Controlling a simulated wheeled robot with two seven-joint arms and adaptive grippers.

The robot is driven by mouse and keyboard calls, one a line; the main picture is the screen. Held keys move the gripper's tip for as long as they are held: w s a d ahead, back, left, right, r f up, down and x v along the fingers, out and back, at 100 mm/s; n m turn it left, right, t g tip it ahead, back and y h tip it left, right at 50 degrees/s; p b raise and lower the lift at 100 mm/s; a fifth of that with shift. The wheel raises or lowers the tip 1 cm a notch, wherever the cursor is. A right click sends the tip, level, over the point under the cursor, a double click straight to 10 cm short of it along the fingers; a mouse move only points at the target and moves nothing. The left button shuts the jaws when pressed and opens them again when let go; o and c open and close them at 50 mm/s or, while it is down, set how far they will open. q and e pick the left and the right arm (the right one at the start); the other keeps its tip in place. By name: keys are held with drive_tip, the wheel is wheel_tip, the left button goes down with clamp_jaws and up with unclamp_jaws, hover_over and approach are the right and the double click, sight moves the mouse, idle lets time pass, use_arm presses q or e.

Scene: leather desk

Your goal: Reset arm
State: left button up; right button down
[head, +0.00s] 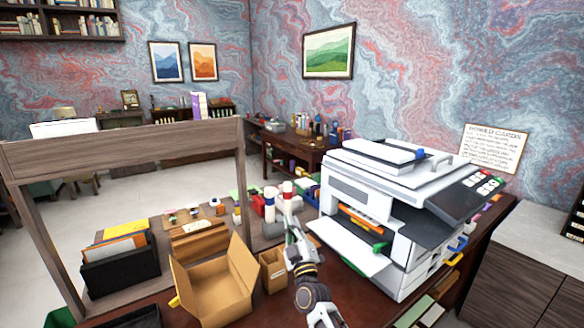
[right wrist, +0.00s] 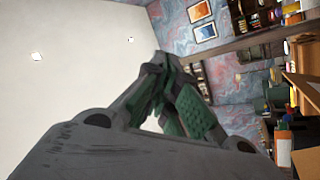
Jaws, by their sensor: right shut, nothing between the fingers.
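My right arm comes up from the bottom of the head view. My right gripper (head: 293,226) is above the desk, between an open cardboard box (head: 215,290) and a white printer (head: 375,200). It is shut and empty. In the right wrist view its green-padded fingers (right wrist: 167,68) meet at the tips against the ceiling and wall. My left gripper does not show in either view.
A wooden frame (head: 130,145) stands at the left of the desk. A black file holder (head: 120,268) with folders and a small brown box (head: 273,272) stand near the cardboard box. Red and white cylinders (head: 270,205) stand behind the gripper.

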drive_tip(key=s+d+f+m+g, duration=0.2)
drive_tip(key=s+d+f+g, duration=0.25)
drive_tip(key=s+f, duration=0.45)
drive_tip(key=s+d+f+m+g, duration=0.1)
drive_tip(key=s+d+f+g, duration=0.2)
drive_tip(key=s+f+g, duration=0.45)
drive_tip(key=s+d+f+m+g+h, duration=0.35)
drive_tip(key=s+d, duration=0.35)
drive_tip(key=s, duration=0.5)
drive_tip(key=s+d+f+m+g+h, duration=0.25)
drive_tip(key=s+d+f+m, duration=0.2)
drive_tip(key=s+d, duration=0.55)
drive_tip(key=s+a+f+n+g, duration=0.1)
drive_tip(key=s+f, duration=0.1)
drive_tip(key=f, duration=1.4)
drive_tip(key=s+a+f+g, duration=0.1)
drive_tip(key=s+f, duration=0.1)
drive_tip(key=f, duration=1.4)
drive_tip(key=s+d+f, duration=0.2)
drive_tip(key=s+f, duration=0.8)
drive_tip(key=s, duration=0.1)
drive_tip(key=s+d+f, duration=0.1)
drive_tip(key=s+f, duration=0.9)
drive_tip(key=s, duration=0.1)
drive_tip(key=shift+s+d+f+g, duration=0.3)
drive_tip(key=shift+d+g, duration=0.1)
